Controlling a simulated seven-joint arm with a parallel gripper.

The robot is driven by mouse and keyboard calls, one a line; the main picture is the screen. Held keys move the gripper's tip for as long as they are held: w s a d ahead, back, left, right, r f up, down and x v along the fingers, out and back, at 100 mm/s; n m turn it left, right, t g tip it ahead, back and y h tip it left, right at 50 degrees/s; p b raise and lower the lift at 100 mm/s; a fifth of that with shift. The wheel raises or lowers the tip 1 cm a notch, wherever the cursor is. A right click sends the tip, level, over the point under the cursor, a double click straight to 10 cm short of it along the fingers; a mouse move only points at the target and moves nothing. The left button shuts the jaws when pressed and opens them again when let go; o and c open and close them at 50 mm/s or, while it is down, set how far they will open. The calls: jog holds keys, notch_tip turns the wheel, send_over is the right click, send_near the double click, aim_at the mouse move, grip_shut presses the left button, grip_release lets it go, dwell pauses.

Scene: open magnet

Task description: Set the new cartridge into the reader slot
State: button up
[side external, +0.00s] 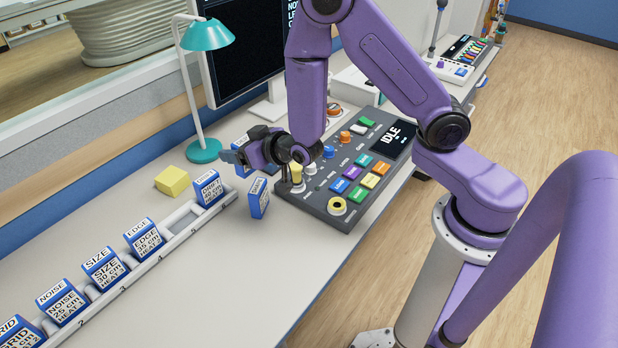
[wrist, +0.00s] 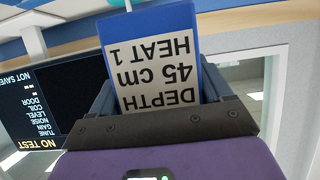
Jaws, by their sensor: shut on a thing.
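My gripper (side external: 241,157) is above the desk, to the left of the control console, and points left. In the wrist view it is shut on a blue cartridge (wrist: 160,62) with a white label reading DEPTH, 45 cm, HEAT 1, upside down in that picture. The cartridge sits between both fingers; in the side view it is mostly hidden by my gripper. Another blue cartridge (side external: 259,198) stands slightly tilted at the console's left edge. I cannot make out the reader slot for certain.
A white rack (side external: 181,224) holds several labelled blue cartridges, with a gap before the DRIFT cartridge (side external: 207,188). A yellow block (side external: 172,181) and teal lamp (side external: 205,151) stand behind. The console (side external: 345,211) has coloured buttons and an IDLE display. The front desk is clear.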

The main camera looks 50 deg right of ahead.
jog(key=shift+s+d+r+n+y, duration=0.7)
jog(key=shift+d+n+y, duration=0.5)
jog(key=shift+d, duration=3.1)
jog(key=shift+s+d+r+n+y, duration=0.65)
jog(key=shift+d+n+y, duration=0.5)
jog(key=shift+d, duration=3.1)
jog(key=w+d+f, duration=0.2)
jog(key=w+f, duration=1.1)
jog(key=shift+w+d+g, duration=0.15)
jog(key=shift+w+g, duration=0.25)
jog(key=shift+f, duration=0.55)
